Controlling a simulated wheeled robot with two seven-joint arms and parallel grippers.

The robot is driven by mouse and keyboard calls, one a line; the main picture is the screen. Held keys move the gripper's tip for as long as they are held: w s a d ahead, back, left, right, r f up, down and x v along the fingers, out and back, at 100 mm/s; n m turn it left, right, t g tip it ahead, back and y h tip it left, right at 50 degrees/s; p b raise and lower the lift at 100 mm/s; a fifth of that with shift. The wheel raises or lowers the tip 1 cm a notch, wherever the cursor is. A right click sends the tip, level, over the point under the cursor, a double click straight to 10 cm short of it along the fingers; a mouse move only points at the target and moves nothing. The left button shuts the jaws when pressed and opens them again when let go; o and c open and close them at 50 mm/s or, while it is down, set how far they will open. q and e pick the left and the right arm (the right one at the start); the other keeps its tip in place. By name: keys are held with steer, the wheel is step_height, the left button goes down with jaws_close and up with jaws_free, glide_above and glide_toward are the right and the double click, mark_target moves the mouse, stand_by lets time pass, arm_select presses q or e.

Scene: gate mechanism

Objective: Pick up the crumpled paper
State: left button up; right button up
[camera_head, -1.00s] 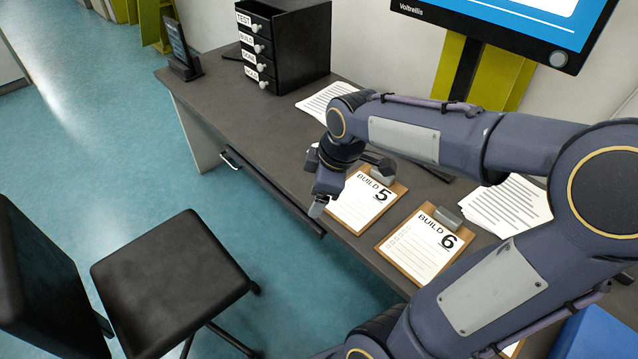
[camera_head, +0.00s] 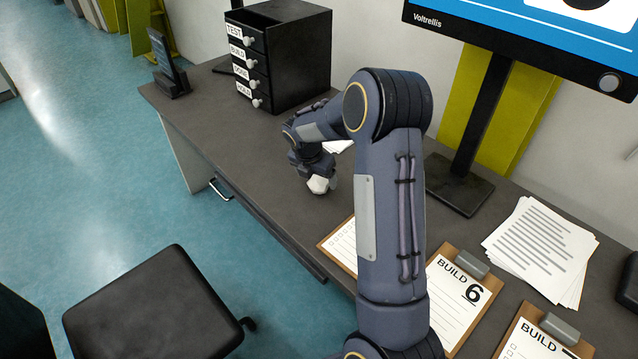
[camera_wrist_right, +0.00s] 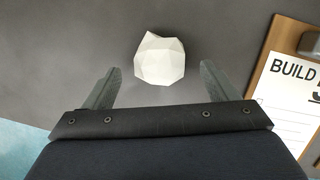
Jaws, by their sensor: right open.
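The crumpled paper (camera_wrist_right: 160,60) is a white faceted ball on the dark grey desk. In the right wrist view it lies just beyond and between the two fingertips, apart from both. My right gripper (camera_wrist_right: 160,82) is open and empty. In the head view the paper (camera_head: 319,185) shows as a small white lump right below my right gripper (camera_head: 312,172), partly hidden by it. My left gripper is not in view.
A black drawer unit (camera_head: 290,55) stands behind the gripper. A clipboard marked BUILD 6 (camera_head: 455,305) and loose sheets (camera_head: 540,248) lie to the right. A monitor stand (camera_head: 462,185) is behind my arm.

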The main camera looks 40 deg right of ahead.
mark_target(317, 180)
steer(key=x, duration=0.3)
steer(key=shift+w+d, duration=0.1)
steer(key=shift+c, duration=0.3)
steer(key=c, duration=1)
